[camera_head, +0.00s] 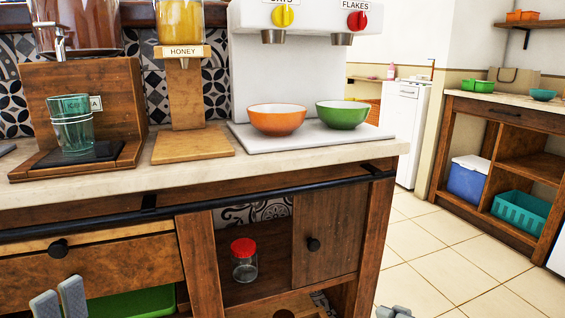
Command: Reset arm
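My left gripper (59,299) shows at the bottom left edge as two grey fingers with a gap between them. It is in front of the wooden drawer and holds nothing that I can see. My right gripper (393,312) shows only as small grey tips at the bottom edge, right of the counter. Most of it is cut off, and I cannot tell whether it is open. The arms themselves are out of view.
The counter (330,158) holds stacked glasses (71,125), an orange bowl (276,120), a green bowl (342,115) and dispensers. A black rail (110,214) runs along its front. A red-lidded jar (244,262) stands on the shelf below. Tiled floor (440,262) lies clear at right.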

